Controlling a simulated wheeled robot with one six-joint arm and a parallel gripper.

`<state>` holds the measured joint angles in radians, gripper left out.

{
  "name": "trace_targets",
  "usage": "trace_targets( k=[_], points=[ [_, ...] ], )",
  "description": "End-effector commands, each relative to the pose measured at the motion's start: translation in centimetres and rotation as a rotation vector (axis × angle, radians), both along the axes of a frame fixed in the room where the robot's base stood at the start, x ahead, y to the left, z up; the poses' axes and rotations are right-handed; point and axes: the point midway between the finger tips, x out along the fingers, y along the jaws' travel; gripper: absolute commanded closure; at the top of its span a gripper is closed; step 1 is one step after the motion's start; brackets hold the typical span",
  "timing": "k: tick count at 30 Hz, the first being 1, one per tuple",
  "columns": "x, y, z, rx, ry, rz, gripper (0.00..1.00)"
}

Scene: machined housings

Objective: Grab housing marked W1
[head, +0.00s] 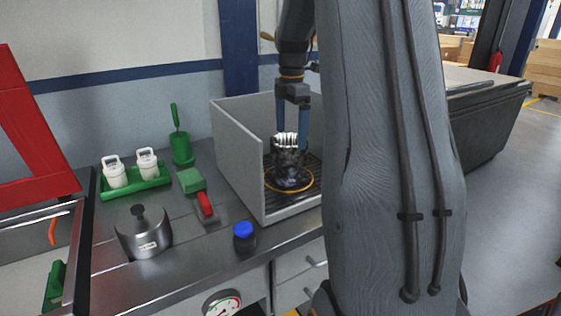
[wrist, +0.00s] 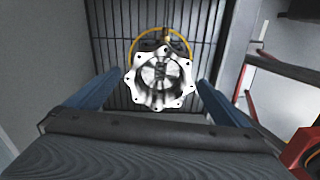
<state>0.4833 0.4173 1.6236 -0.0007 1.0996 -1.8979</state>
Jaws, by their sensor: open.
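A machined metal housing (head: 289,160) with a bright scalloped rim and a dark lower body stands on the slatted floor of a grey open box (head: 240,160). In the wrist view the housing (wrist: 160,78) shows its round bore and flange with bolt holes. I cannot read a W1 mark on it. My gripper (head: 291,125) is over the housing, pointing down. In the wrist view my gripper (wrist: 158,85) is open, with one blue finger on each side of the housing and gaps showing. The far blue finger is partly hidden in the head view.
A yellow ring (head: 289,180) lies around the housing's base. The box's walls stand close around my gripper. On the bench left of the box are a metal pot-like part (head: 144,235), a blue-capped bottle (head: 244,236), a red-handled item (head: 206,207) and a green tray (head: 136,183) with white bottles.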

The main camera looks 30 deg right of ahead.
Motion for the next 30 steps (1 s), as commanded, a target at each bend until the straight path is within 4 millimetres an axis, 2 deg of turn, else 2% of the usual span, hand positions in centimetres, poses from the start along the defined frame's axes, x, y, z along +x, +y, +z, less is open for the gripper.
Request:
trace_targets(
  k=[11, 19, 28, 30],
  points=[
    [-0.2, 0.1, -3.6, 0.003, 0.005, 0.007, 0.00],
    [-0.1, 0.3, -7.1, 0.002, 0.003, 0.007, 0.00],
    [-0.1, 0.3, -7.7, 0.001, 0.001, 0.006, 0.00],
    [-0.1, 0.3, -7.7, 0.001, 0.001, 0.006, 0.10]
  ],
)
